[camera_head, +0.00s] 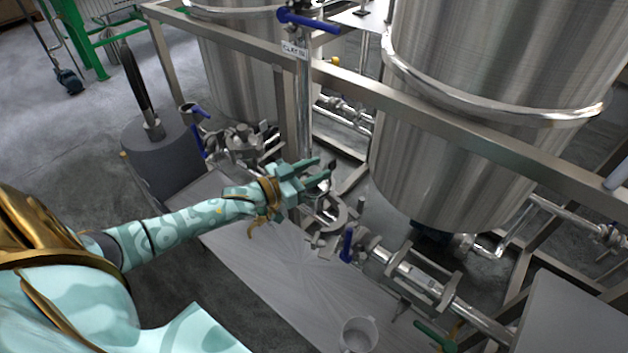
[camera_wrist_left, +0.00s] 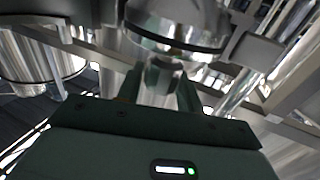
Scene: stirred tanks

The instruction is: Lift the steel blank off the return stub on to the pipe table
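My left gripper (camera_head: 325,171) reaches in from the left over the pipework at the back edge of the pipe table (camera_head: 262,262). Its two fingers are apart, with a gap between them in the head view. In the left wrist view the fingers (camera_wrist_left: 161,90) stand on either side of a small steel piece (camera_wrist_left: 160,75), below a large round steel body (camera_wrist_left: 178,28). I cannot tell whether they touch it. Steel clamp fittings (camera_head: 326,213) lie just below the gripper in the head view. I cannot clearly make out the steel blank or the return stub. My right gripper is not in view.
A large steel tank (camera_head: 480,110) stands at the right and another (camera_head: 245,65) behind. A frame rail (camera_head: 440,112) crosses above the pipework. A blue-handled valve (camera_head: 347,245) and a pipe run lie right of the gripper. A metal cup (camera_head: 358,335) stands at the front.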

